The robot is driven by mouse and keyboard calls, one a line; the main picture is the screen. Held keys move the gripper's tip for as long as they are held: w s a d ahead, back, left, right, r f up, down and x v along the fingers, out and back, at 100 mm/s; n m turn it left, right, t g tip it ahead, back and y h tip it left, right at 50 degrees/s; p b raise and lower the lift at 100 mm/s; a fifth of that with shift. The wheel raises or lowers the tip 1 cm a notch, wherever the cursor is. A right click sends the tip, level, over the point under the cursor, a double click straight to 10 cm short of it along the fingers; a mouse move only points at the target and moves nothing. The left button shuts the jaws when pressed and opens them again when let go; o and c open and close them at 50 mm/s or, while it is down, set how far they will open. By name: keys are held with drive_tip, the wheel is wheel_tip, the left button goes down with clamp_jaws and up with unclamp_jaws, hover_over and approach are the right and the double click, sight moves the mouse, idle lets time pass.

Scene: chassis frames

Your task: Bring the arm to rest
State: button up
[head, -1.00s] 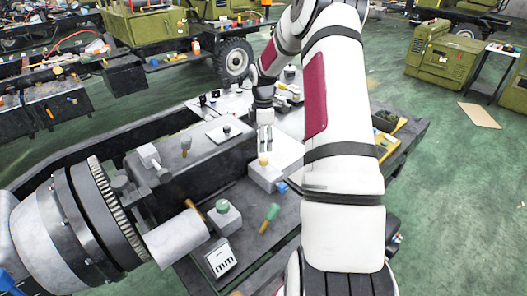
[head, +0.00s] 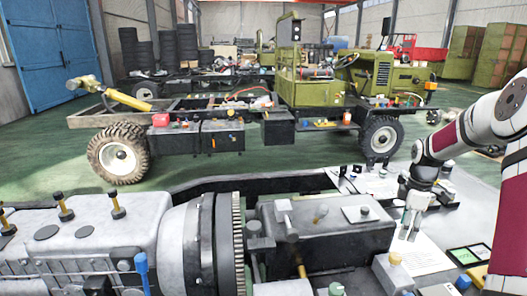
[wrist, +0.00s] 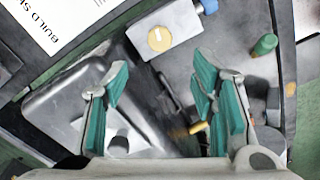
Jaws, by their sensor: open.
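My gripper (head: 409,226) hangs at the right of the head view, fingers pointing down, above the bench with the grey machine parts. In the wrist view my gripper (wrist: 160,95) shows two teal-padded fingers spread apart with nothing between them. Below the fingers lie a dark grey metal housing (wrist: 60,105) and the bench top. A light grey block with a yellow round top (wrist: 160,38) lies beyond the fingertips, apart from them. My white arm with a dark red panel reaches in from the right edge of the head view.
A large grey gearbox (head: 90,245) with a toothed ring (head: 238,245) fills the front left. A white printed sheet (wrist: 62,28) lies near the block. A green-handled tool (wrist: 264,45) lies on the bench. An olive truck chassis (head: 320,85) stands behind, across green floor.

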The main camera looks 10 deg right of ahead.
drive_tip(key=s+a+r+m+t+h, duration=0.1)
drive_tip(key=s+a+r+m, duration=0.15)
drive_tip(key=a+r, duration=0.7)
drive_tip(key=s+a+r+m+h, duration=0.1)
drive_tip(key=s+a+r+m, duration=0.15)
drive_tip(key=a+r, duration=0.7)
drive_tip(key=s+a+r+m+t+y, duration=0.1)
drive_tip(key=s+a+m+t, duration=0.1)
drive_tip(key=s+a, duration=0.5)
drive_tip(key=s+a+r+m+t+y, duration=0.1)
drive_tip(key=s+a+m, duration=0.3)
drive_tip(key=s+a, duration=0.4)
drive_tip(key=s+r+t, duration=0.1)
drive_tip(key=s, duration=0.4)
drive_tip(key=shift+s, duration=0.35)
drive_tip(key=shift+a, duration=0.1)
drive_tip(key=shift+c, duration=0.2)
